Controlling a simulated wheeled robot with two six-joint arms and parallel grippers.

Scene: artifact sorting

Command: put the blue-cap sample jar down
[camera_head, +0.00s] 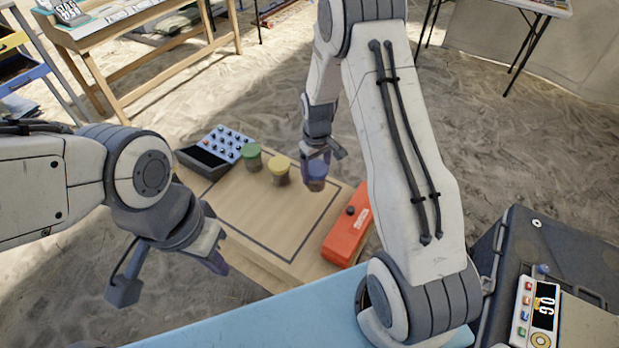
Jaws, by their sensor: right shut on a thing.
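The blue-cap sample jar (317,184) is between the fingers of my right gripper (321,160), which is shut on it. The gripper points down over the right part of the wooden table (262,219). I cannot tell whether the jar's bottom touches the tabletop. A green-cap jar (251,157) and a yellow-cap jar (280,170) stand upright on the table to its left. My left gripper (169,276) is open and empty, in front of the table at the left.
A grey and light-blue device with knobs (215,150) sits at the table's back left. An orange box (347,228) lies along the right edge. The outlined front middle of the tabletop is clear. A dark case (560,245) stands at the right.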

